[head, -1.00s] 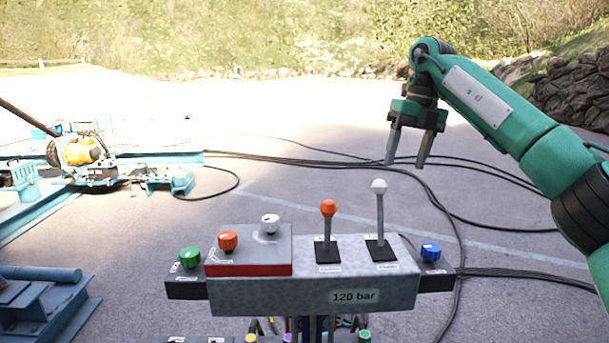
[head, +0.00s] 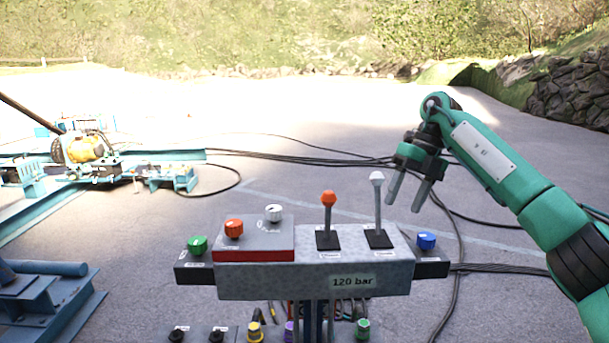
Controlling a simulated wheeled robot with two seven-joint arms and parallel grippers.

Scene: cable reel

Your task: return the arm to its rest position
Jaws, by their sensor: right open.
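My right gripper (head: 406,195) hangs open and empty in the head view, its two fingers pointing down, apart from each other. It is to the right of and behind the white-knobbed lever (head: 377,205) on the control panel (head: 240,277), with no visible contact. My right arm (head: 500,170) comes in from the right edge, green with a white plate. My left gripper is not in view.
The panel carries an orange-knobbed lever (head: 328,215) and green (head: 197,245), orange (head: 233,229), white (head: 273,213) and blue (head: 426,241) knobs. Blue machinery (head: 45,290) stands left. Black cables (head: 300,161) cross the pavement behind. Open pavement lies beyond.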

